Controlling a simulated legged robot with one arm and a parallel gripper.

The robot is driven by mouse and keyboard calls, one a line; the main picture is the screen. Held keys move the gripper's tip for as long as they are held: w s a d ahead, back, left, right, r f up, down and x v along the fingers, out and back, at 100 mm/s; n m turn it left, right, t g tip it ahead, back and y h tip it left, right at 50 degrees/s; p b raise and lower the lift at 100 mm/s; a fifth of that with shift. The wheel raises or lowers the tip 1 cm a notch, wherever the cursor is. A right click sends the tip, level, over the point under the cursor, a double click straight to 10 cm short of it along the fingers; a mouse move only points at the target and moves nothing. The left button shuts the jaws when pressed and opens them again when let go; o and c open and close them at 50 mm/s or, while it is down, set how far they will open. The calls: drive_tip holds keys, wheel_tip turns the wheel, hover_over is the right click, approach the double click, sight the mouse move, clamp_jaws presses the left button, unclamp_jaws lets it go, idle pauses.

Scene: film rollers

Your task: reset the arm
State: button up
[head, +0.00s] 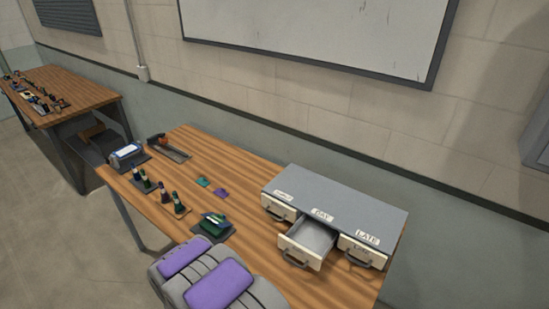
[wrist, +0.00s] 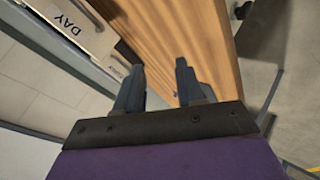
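In the wrist view my gripper (wrist: 158,88) is open, with its two dark fingers apart and nothing between them. The table's wood top and the cabinet front lie beyond the fingers. In the head view purple and grey parts of my arm (head: 215,280) show at the bottom, by the table's near edge. The fingers are not visible in the head view.
A grey cabinet (head: 335,199) has three labelled drawers; the middle drawer (head: 308,241) is pulled out and looks empty. The wooden table (head: 245,180) also holds dark green rollers (head: 179,204), a green item on a tray (head: 213,224), and teal and purple pieces (head: 221,193). A second table (head: 85,88) stands far left.

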wheel_tip(320, 180, up, 10)
drive_tip(key=a+m+g+y+b, duration=0.1)
drive_tip(key=a+m+g+y, duration=0.15)
drive_tip(key=y, duration=0.25)
drive_tip(key=s+d+r+g+y+b, duration=0.25)
drive_tip(key=s+d+r, duration=0.3)
drive_tip(key=r, duration=0.35)
drive_tip(key=s+d+r+m+g+h, duration=0.2)
drive_tip(key=s+d+r+g, duration=0.1)
drive_tip(key=s+d, duration=0.8)
drive_tip(key=s+d+r+m+g+h+b, duration=0.1)
drive_tip(key=s+d+r, duration=0.3)
drive_tip(key=s+d, duration=0.7)
drive_tip(key=s+m+g+h, duration=0.1)
drive_tip(key=s, duration=0.4)
drive_tip(key=shift+s+d+m+g, duration=0.2)
drive_tip(key=shift+s+m+g, duration=0.05)
drive_tip(key=shift+m+g, duration=0.15)
drive_tip(key=shift+w, duration=0.1)
